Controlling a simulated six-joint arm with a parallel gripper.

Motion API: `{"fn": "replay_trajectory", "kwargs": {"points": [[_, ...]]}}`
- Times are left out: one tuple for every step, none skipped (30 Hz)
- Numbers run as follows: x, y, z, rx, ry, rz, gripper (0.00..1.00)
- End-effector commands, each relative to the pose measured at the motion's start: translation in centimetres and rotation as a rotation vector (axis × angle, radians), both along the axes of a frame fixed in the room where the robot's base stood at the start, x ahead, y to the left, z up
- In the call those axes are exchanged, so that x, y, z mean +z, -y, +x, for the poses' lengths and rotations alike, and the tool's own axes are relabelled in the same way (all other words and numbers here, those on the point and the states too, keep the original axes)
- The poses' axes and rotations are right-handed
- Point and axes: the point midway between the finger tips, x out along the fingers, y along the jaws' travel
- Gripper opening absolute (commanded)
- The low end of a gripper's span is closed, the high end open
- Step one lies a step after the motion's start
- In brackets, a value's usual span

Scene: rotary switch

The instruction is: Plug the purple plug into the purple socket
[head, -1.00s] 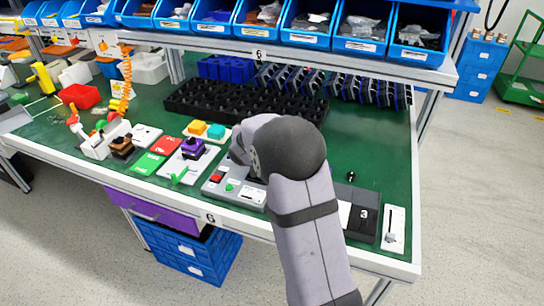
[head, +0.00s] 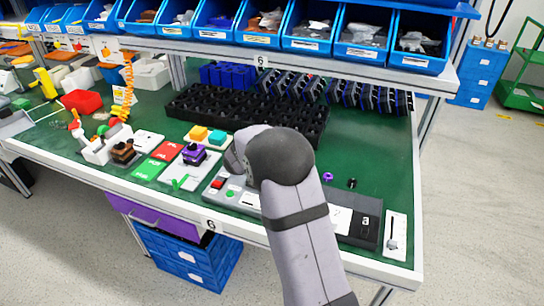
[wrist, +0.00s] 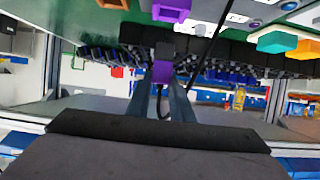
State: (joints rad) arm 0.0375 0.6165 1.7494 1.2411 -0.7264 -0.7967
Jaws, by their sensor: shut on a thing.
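The purple plug (wrist: 163,72) is between the fingertips of my gripper (wrist: 163,85) in the wrist view, with a dark tip in line with it. My gripper is shut on it. In the wrist view the plug and socket are apart. My arm hides the gripper and plug in the head view.
A black tray (head: 245,112) lies behind. Grey panels line the front edge.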

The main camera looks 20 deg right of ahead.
Motion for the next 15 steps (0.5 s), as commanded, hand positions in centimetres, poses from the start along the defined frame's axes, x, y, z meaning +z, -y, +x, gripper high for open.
{"fn": "replay_trajectory", "kwargs": {"points": [[-0.9, 0.0, 0.0, 0.001, -0.003, -0.001, 0.0], [-1.3, 0.0, 0.0, 0.001, -0.003, -0.001, 0.0], [-1.6, 0.0, 0.0, 0.0, -0.001, 0.0, 0.0], [-1.8, 0.0, 0.0, 0.0, 0.0, 0.0, 0.0], [-2.0, 0.0, 0.0, 0.001, 0.0, 0.0, 0.0], [-2.2, 0.0, 0.0, 0.001, 0.0, 0.0, 0.0], [-2.2, 0.0, 0.0, 0.001, 0.0, -0.001, 0.0], [-2.3, 0.0, 0.0, 0.001, 0.001, 0.0, 0.0], [-2.3, 0.0, 0.0, 0.001, 0.001, 0.0, 0.0], [-2.3, 0.0, 0.0, 0.001, 0.001, 0.0, 0.0], [-2.3, 0.0, 0.0, 0.001, 0.001, 0.0, 0.0], [-2.6, 0.0, 0.0, 0.001, 0.0, 0.0, 0.0], [-2.8, 0.0, 0.0, 0.001, 0.0, 0.0, 0.0], [-3.1, 0.0, 0.0, 0.0, 0.0, 0.0, 0.0], [-3.6, 0.0, 0.0, 0.001, -0.002, -0.001, 0.0]]}}
